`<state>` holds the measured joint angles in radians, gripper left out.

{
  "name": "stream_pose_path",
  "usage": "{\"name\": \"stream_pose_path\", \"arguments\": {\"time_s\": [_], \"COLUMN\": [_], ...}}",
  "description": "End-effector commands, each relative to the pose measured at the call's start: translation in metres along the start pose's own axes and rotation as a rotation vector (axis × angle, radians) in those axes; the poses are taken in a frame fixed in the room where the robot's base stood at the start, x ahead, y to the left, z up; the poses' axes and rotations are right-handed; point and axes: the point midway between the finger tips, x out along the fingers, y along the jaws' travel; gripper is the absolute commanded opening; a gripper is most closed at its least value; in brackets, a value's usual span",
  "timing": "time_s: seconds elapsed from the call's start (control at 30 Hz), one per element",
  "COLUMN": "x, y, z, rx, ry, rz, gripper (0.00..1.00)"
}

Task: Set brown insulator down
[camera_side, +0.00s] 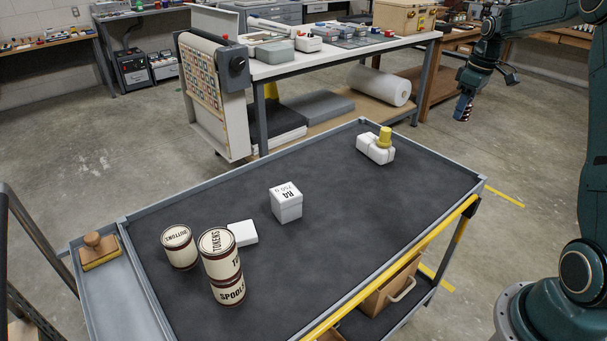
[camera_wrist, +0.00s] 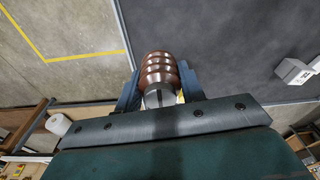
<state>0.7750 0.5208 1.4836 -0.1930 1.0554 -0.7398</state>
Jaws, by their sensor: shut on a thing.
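The brown insulator (camera_wrist: 160,66) is a ribbed, glossy red-brown piece with a grey end towards the camera. In the wrist view my gripper (camera_wrist: 160,88) is shut on it, with one dark blue jaw on each side. In the side view my gripper (camera_side: 465,92) points down at the upper right, beyond the far right part of the cart. The insulator (camera_side: 462,109) shows small and dark at its tip, in the air. The cart's dark mat (camera_side: 340,240) lies to the left of and below the gripper in the side view.
The mat's right half is mostly clear. A raised rim (camera_side: 410,244) surrounds it.

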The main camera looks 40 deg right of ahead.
Motion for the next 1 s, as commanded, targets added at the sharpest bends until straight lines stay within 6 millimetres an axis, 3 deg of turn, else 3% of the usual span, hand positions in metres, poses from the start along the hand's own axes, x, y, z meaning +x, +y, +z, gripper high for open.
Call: {"name": "stream_pose_path", "arguments": {"time_s": [0.27, 1.0], "x": [0.015, 0.144], "y": [-0.001, -0.001], "z": [0.002, 0.018], "rx": [0.0, -0.003], "ry": [-0.002, -0.003], "rz": [-0.003, -0.002], "gripper": [0.14, 0.14]}}
